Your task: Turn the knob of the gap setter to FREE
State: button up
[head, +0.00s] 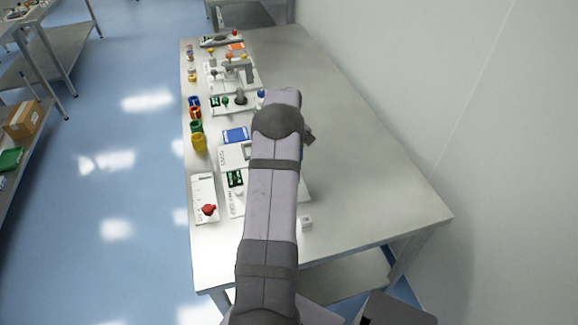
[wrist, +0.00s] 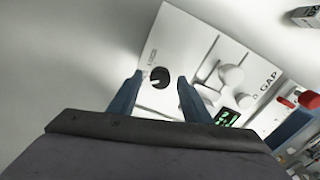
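The gap setter (wrist: 190,40) is a white panel marked GAP with a small green display, white rounded parts and a round black knob (wrist: 160,76). The knob has a small light mark on its lower left; the tiny lettering beside it is unreadable. My gripper (wrist: 160,80) is open in the wrist view, with one blue finger on each side of the knob and apparent gaps to both. I cannot tell how far above it the tips are. In the head view the gap setter (head: 236,203) is partly hidden behind my arm, which also hides the knob and gripper.
A white panel with a red knob (head: 208,210) lies left of the gap setter. A small white cube (head: 306,223) is near the front. Coloured cups (head: 197,127) and other devices (head: 232,75) stand farther back. The right side of the table (head: 375,165) is clear.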

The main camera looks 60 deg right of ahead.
jog(key=shift+r+b, duration=0.95)
jog(key=shift+r, duration=2.75)
